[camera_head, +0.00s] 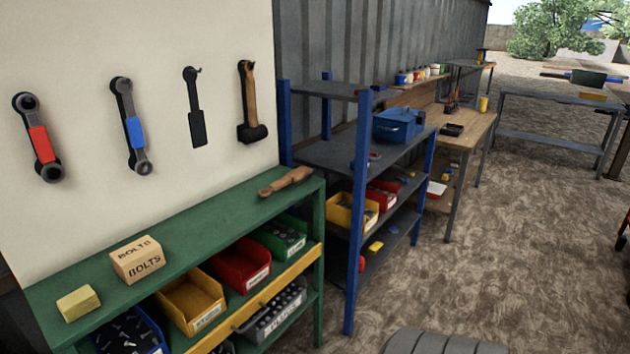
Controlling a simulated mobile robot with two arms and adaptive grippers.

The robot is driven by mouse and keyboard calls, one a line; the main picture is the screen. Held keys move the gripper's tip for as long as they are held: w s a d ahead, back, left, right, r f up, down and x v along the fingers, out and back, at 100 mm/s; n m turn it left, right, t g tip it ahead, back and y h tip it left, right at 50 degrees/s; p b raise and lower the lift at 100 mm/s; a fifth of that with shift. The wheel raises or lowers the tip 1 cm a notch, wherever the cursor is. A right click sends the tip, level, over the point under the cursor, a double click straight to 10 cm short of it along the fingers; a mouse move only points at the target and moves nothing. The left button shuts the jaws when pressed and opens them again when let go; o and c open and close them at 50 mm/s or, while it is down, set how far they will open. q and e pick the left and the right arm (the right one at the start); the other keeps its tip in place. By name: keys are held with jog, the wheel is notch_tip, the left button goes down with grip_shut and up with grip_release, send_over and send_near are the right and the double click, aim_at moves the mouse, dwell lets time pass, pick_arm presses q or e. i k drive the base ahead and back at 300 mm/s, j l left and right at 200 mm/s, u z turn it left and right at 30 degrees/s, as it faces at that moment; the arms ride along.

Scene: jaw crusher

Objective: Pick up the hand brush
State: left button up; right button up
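A wooden-handled object that looks like the hand brush (286,180) lies on the right end of the green bench top (215,215). Its narrow end points left and its wider end points right. Any bristles are too small to make out. Neither of my grippers shows in the head view, and nothing is touching the brush.
A box marked BOLTS (137,260) and a small yellow block (78,303) sit left on the bench. Tools, including a hammer (250,105), hang above. A blue-post shelf (357,215) stands right of the bench. A tyre-like object (445,342) lies at the bottom. Ground farther right is open.

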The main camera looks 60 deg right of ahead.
aim_at(294, 178)
jog(key=z, duration=1.75)
jog(key=i+l, duration=0.1)
jog(key=i, duration=0.2)
jog(key=i+l+u, duration=0.1)
jog(key=i, duration=0.2)
